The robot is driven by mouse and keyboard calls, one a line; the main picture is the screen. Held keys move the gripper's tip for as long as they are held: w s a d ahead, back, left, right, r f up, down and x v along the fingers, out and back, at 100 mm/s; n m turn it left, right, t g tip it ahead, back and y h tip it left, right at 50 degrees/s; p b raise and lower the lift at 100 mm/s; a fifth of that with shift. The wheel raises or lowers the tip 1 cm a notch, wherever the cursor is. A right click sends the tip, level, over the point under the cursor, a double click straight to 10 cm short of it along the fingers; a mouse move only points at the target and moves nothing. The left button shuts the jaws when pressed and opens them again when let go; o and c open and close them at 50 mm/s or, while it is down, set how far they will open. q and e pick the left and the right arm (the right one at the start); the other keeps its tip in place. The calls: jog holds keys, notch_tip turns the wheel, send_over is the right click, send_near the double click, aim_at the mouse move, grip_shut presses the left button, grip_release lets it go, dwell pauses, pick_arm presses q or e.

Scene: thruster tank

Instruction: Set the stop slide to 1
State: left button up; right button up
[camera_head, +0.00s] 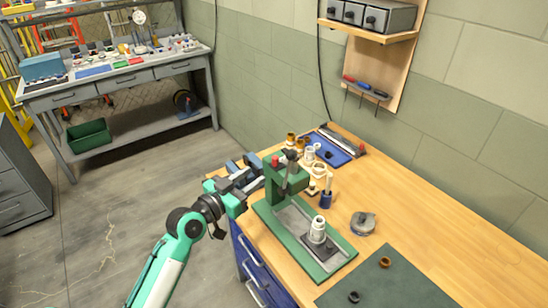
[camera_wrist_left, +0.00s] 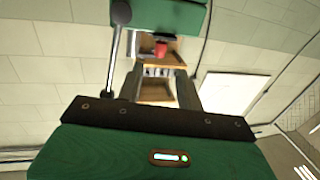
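A green press (camera_head: 284,182) stands on a green base at the bench's left part, with a steel column and lever. A red piece (camera_head: 275,161) sits on its head; it also shows in the left wrist view (camera_wrist_left: 160,48), just beyond and between my fingertips. I cannot tell which part is the stop slide, and no number on it is readable. My left gripper (camera_head: 246,176) is beside the press head on its left. In the left wrist view my left gripper (camera_wrist_left: 160,72) has its fingers apart, with nothing between them. My right gripper is not in view.
A white cylindrical part (camera_head: 317,231) stands on the press base. White and brass parts (camera_head: 311,153) and a blue tray (camera_head: 336,146) lie behind the press. A round grey part (camera_head: 362,223) and a dark green mat (camera_head: 385,283) lie to the right. Bare wood is right of these.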

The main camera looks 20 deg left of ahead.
aim_at(273, 163)
pick_arm(q)
jog(key=p+x, duration=0.2)
jog(key=x, duration=0.7)
jog(key=shift+w+d+f+p, duration=0.1)
jog(key=shift+w+d+p, duration=0.05)
jog(key=shift+w+p, duration=0.25)
